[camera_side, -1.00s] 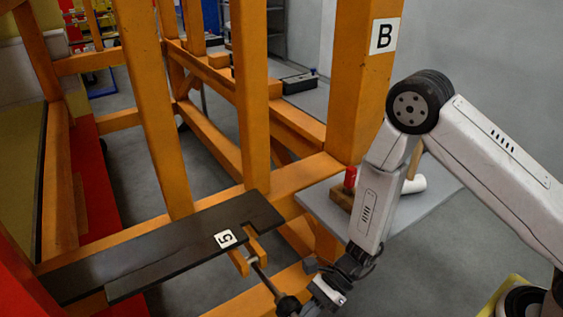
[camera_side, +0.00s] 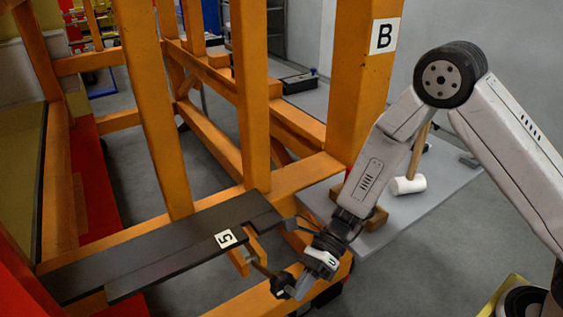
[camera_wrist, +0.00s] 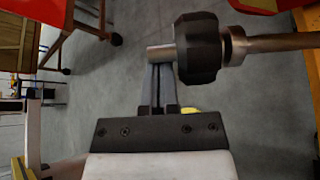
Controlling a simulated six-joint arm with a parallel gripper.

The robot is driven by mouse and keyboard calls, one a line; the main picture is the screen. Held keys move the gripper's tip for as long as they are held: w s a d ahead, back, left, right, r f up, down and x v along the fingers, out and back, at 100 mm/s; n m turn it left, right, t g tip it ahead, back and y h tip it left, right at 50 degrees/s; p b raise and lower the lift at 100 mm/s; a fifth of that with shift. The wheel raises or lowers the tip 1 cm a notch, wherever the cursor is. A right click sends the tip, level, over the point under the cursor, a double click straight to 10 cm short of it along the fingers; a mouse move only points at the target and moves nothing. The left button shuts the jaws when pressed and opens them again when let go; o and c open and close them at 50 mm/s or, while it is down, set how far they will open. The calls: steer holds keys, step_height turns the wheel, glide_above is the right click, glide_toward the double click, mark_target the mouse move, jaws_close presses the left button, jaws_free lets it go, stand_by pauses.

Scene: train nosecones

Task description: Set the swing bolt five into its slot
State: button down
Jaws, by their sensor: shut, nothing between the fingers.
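Swing bolt five is a metal rod (camera_side: 259,267) with a black knob (camera_side: 281,284), hanging out and down from orange lugs (camera_side: 247,249) below the dark plate (camera_side: 165,252) labelled 5 (camera_side: 226,239). The slot is the notch at the plate's edge, above the lugs; the rod lies outside it. My gripper (camera_side: 292,290) is at the knob end of the bolt. In the wrist view my gripper (camera_wrist: 161,70) has its fingers together and empty, at or against the rod's end stub beside the knob (camera_wrist: 198,48). Exact contact cannot be told.
An orange frame post marked B (camera_side: 362,90) stands behind my arm. A grey table (camera_side: 425,201) to the right bears a white-headed mallet (camera_side: 408,185) and a wooden block (camera_side: 377,218). Orange beams border the plate; open floor lies at lower right.

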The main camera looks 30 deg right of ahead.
steer(key=shift+w+r+m+g+y, duration=0.2)
steer(key=shift+w+r+m+g, duration=0.4)
steer(key=shift+w+r, duration=1.65)
steer(key=shift+w+r+m+g+y, duration=0.2)
steer(key=shift+w+r+m+g, duration=0.65)
steer(key=shift+w, duration=2.5)
steer(key=shift+w+r+m+g+y, duration=0.15)
steer(key=shift+w+r+m, duration=0.3)
steer(key=shift+w+r, duration=1.95)
steer(key=shift+w+f, duration=0.35)
steer(key=shift+w, duration=0.1)
steer(key=shift+w+d, duration=0.1)
steer(key=shift+d, duration=0.05)
steer(key=w+d, duration=0.4)
steer(key=d, duration=0.4)
steer(key=shift+d, duration=0.15)
